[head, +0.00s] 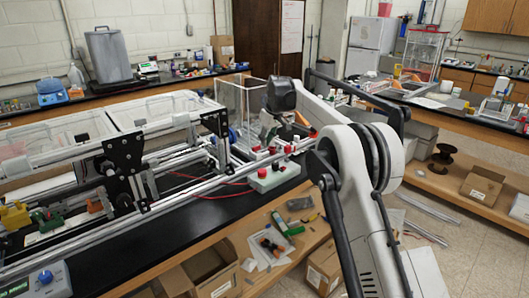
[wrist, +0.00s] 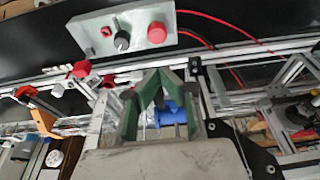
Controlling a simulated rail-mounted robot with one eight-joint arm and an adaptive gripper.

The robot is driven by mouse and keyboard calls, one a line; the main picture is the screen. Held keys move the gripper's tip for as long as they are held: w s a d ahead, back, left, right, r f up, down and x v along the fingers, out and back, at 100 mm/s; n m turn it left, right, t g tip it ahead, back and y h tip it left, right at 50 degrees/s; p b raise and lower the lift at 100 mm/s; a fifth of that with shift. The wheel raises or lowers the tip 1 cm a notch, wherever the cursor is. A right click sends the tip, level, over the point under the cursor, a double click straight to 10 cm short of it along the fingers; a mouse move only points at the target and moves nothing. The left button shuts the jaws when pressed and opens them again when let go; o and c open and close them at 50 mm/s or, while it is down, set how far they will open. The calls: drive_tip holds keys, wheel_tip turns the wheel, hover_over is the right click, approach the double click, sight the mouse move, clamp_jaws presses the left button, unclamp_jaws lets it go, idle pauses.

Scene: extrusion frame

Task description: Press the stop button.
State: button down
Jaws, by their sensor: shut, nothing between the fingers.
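The control box (wrist: 138,22) lies at the top of the wrist view, a pale panel with a large red button (wrist: 157,32), a black knob (wrist: 122,42) and a small red button (wrist: 106,32). No label is readable. In the head view the box (head: 272,180) sits on the black bench edge, with the large red button (head: 262,172) on its left side. My gripper (wrist: 157,72) has green fingers that meet at the tips, shut and empty. In the wrist view the tips are below the large red button in the picture, apart from it.
An aluminium extrusion rail (wrist: 240,52) runs between my fingers and the box in the wrist view. Red cables (wrist: 225,18) leave the box beside the large button. Red and white clamps (wrist: 80,70) sit left of my fingers. A blue part (wrist: 172,112) shows behind the fingers.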

sight(262, 171)
drive_tip(key=x, duration=0.3)
drive_tip(key=p+x, duration=0.1)
drive_tip(key=x, duration=0.3)
drive_tip(key=p+x, duration=0.1)
drive_tip(key=x, duration=0.3)
drive_tip(key=shift+s+d+f, duration=0.2)
drive_tip(key=shift+d+f, duration=0.05)
drive_tip(key=shift+f, duration=0.75)
drive_tip(key=shift+f, duration=0.15)
drive_tip(key=shift+s+f+b, duration=0.15)
drive_tip(key=shift+f+b, duration=0.75)
drive_tip(key=shift+b, duration=0.1)
wheel_tip(262, 171, up, 5)
drive_tip(key=shift+f+p, duration=0.25)
drive_tip(key=shift+p, duration=0.35)
drive_tip(key=b+v, duration=0.1)
drive_tip(key=v, duration=0.8)
drive_tip(key=shift+r+b, duration=0.35)
drive_tip(key=shift+r, duration=0.05)
